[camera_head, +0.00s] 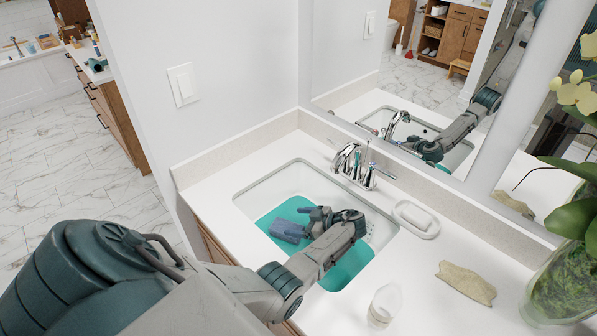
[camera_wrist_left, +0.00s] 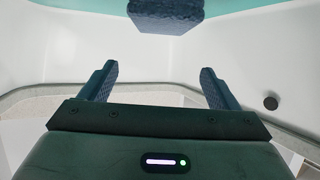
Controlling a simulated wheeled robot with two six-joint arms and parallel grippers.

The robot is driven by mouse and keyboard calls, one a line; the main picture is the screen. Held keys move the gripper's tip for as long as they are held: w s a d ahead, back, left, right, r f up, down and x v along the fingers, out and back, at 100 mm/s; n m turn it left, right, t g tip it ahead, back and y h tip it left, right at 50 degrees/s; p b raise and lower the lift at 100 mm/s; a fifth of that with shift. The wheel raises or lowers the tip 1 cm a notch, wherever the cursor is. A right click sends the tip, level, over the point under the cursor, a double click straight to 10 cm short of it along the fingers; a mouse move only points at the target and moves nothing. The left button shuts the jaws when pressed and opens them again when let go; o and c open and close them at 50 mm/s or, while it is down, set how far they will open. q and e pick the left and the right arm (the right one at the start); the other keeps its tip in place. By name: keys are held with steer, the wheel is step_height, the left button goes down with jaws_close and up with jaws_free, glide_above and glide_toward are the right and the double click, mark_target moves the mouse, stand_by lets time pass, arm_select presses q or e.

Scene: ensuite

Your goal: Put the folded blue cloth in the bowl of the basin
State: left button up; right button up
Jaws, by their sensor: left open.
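The folded blue cloth (camera_head: 287,230) is a small dark blue block inside the bowl of the basin (camera_head: 256,194), over a teal area (camera_head: 345,268) that covers much of the bowl. It also shows at the top of the left wrist view (camera_wrist_left: 165,14). My left gripper (camera_head: 309,222) is over the bowl, just right of the cloth in the head view. In the wrist view its two fingers (camera_wrist_left: 158,82) are spread with nothing between them, and the cloth lies beyond the fingertips, apart from them. Whether the cloth touches the bowl's bottom is unclear. My right gripper is not in view.
A chrome faucet (camera_head: 358,165) stands behind the bowl. A mirror behind reflects my arm.

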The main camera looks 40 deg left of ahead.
arm_select(q)
steer(key=b+v, duration=0.3)
steer(key=v, duration=0.8)
steer(key=shift+d+b, duration=0.35)
steer(key=shift+w+r, duration=0.15)
